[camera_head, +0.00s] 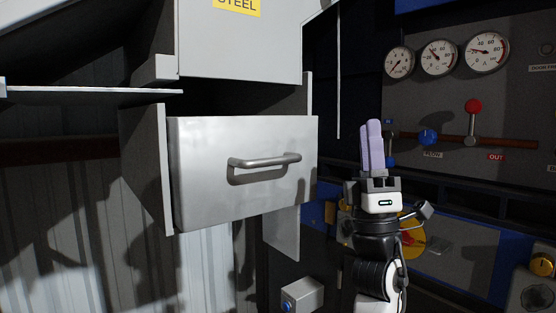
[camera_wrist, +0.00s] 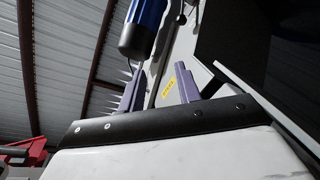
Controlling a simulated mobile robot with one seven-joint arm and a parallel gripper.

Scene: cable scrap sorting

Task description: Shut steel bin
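The steel bin (camera_head: 205,190) is a grey metal drawer in the middle left of the head view. It stands pulled out from its housing, with a dark gap above its front. Its bar handle (camera_head: 265,162) is on the front face. A yellow STEEL label (camera_head: 237,5) is on the panel above, cut by the top edge. My gripper (camera_head: 371,147) is right of the drawer, apart from it, with its purple fingers pointing up. In the wrist view the fingers (camera_wrist: 159,90) stand apart with nothing held between them. The drawer's inside is hidden.
A flat shelf or flap edge (camera_head: 90,91) juts in at left. A control panel with gauges (camera_head: 438,57), a red-knobbed lever (camera_head: 473,108) and a blue knob (camera_head: 428,137) is at right. A blue cylinder (camera_wrist: 144,28) is overhead in the wrist view.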

